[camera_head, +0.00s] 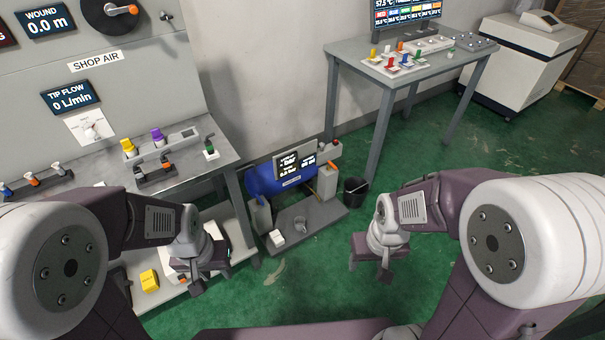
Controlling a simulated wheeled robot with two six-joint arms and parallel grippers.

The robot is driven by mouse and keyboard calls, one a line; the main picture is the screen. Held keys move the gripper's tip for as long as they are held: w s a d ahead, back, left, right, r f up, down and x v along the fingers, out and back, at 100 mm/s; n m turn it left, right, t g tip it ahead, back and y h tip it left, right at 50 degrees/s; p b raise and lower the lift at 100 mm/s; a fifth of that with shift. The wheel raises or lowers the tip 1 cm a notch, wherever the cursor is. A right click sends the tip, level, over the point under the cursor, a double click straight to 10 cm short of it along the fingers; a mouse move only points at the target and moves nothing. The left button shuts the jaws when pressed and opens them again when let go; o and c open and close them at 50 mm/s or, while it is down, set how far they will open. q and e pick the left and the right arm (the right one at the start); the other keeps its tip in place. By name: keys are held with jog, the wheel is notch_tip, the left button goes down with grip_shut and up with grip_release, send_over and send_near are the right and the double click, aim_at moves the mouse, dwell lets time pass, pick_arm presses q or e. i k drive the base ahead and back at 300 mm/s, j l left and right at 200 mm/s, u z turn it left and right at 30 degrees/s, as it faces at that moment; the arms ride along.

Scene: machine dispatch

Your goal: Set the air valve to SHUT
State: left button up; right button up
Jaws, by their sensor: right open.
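A white plate with a small dial or knob (91,130) is on the grey wall panel at the left, below the SHOP AIR label (95,61) and the TIP FLOW display (70,97), which reads 0 L/min. The plate's markings are too small to read, so I cannot tell the knob's setting or be sure it is the air valve. My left gripper (197,287) is low in front of the left bench, apart from the panel; its fingers are too unclear to tell open from shut. My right gripper (385,276) is open over the green floor, touching nothing.
A round plate with an orange-tipped lever (110,16) is higher on the panel. The left bench (205,175) carries yellow, purple and green-topped fittings. A blue tank (265,180) with a display and a black bucket (354,192) stand beyond. The green floor (300,275) between my arms is clear.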

aim_at(89, 134)
jog(key=u, duration=1.4)
